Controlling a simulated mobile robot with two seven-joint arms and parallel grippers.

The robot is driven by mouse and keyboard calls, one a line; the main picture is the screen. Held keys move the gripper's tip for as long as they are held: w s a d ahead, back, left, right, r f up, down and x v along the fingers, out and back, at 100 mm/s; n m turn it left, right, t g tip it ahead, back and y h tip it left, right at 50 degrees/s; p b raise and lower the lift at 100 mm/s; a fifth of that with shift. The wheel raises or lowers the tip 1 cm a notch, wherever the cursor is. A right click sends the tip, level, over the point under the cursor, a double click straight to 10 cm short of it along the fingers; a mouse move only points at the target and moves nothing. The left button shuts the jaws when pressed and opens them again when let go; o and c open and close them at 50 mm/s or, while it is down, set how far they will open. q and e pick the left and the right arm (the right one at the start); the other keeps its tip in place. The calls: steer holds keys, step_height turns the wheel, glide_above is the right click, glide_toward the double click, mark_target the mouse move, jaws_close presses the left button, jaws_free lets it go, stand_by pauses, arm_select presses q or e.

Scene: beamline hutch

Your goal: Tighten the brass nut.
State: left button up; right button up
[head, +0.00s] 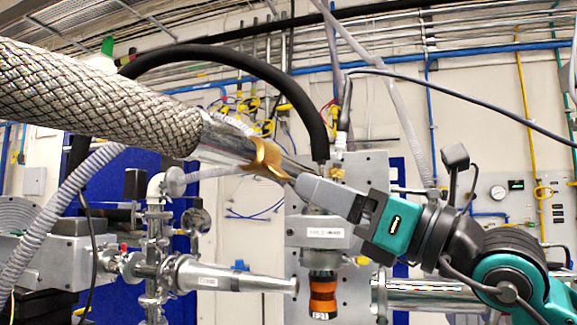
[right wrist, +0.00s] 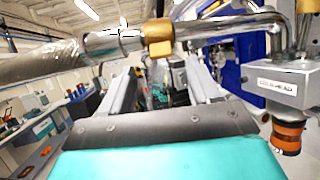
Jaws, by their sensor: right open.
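The brass nut (head: 266,158) sits on the shiny metal pipe (head: 228,140) at the end of a braided hose (head: 100,100). In the right wrist view the nut (right wrist: 158,38) is just beyond my fingertips, roughly midway between their lines. My right gripper (head: 298,184) comes from the right with its fingertips close to the lower right side of the nut. In the right wrist view its two fingers (right wrist: 160,72) stand apart with nothing held between them. I cannot tell whether a fingertip touches the nut. My left gripper does not show.
A grey cold head (head: 325,234) with an orange and black lower part (head: 323,294) stands behind and below my gripper. A thick black hose (head: 240,60) arches above. Metal vacuum piping (head: 225,278) is at the lower left. Blue panels and wall pipes are behind.

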mark_target(280, 171)
steer(key=p+x, duration=0.1)
steer(key=x, duration=0.5)
steer(key=shift+w+a+r, duration=0.15)
steer(key=shift+w+a, duration=0.05)
steer(key=shift+a, duration=0.05)
steer(key=c, duration=1)
